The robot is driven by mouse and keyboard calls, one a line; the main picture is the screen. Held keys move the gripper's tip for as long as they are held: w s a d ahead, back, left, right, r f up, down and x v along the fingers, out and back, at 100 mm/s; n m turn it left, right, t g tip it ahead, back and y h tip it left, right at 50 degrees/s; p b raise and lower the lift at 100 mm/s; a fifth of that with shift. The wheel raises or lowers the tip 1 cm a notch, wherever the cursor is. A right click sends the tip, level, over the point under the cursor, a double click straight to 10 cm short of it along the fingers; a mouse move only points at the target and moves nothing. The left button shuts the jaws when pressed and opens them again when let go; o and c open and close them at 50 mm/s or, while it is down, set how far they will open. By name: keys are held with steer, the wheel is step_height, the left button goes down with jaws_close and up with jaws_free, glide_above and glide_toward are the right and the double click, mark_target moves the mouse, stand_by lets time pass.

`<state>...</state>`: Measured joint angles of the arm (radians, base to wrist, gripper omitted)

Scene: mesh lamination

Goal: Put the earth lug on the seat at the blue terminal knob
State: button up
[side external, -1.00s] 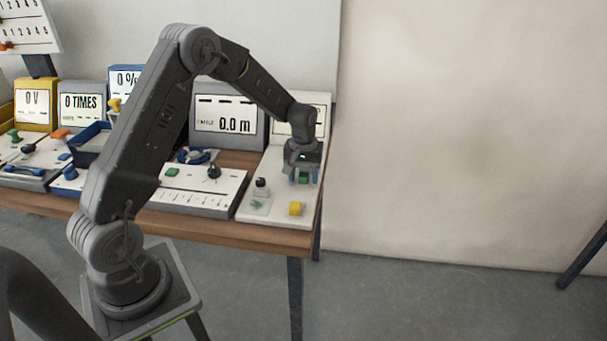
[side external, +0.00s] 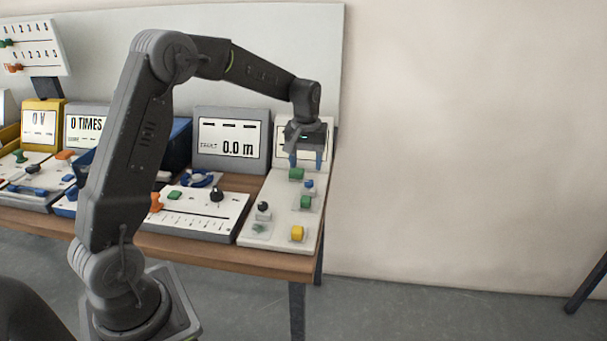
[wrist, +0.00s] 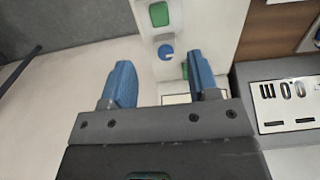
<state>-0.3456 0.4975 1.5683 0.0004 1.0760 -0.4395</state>
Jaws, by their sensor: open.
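The blue terminal knob (side external: 308,184) stands on the white panel at the right end of the bench, between two green blocks. The far green block (side external: 296,174) and near green block (side external: 306,202) show on the panel. My gripper (side external: 306,164) is open above the panel's far part, beyond the blue knob. In the wrist view its blue fingers (wrist: 162,70) are spread with nothing held between them. I cannot tell the earth lug for sure; a small greenish piece (side external: 258,229) lies at the panel's near left.
A black knob (side external: 263,207) and a yellow block (side external: 297,233) stand on the panel's near part. A grey display (side external: 231,139) reading 0.0 m stands to the left, behind a white slider panel (side external: 190,222). Bare floor lies right of the bench.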

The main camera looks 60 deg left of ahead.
steer(key=s+d+r+m+t, duration=0.2)
steer(key=s+d+r+m, duration=0.1)
steer(key=s+d+r, duration=0.5)
steer(key=s+d+r+m+t, duration=0.25)
steer(key=s+d+r, duration=0.2)
steer(key=s, duration=0.45)
steer(key=s+d+f+m+t, duration=0.1)
steer(key=s+d+f+m, duration=0.1)
steer(key=s, duration=0.6)
steer(key=shift+s+d+m, duration=0.4)
steer(key=shift+d+m, duration=0.35)
steer(key=shift+d, duration=0.15)
steer(key=shift+c, duration=0.2)
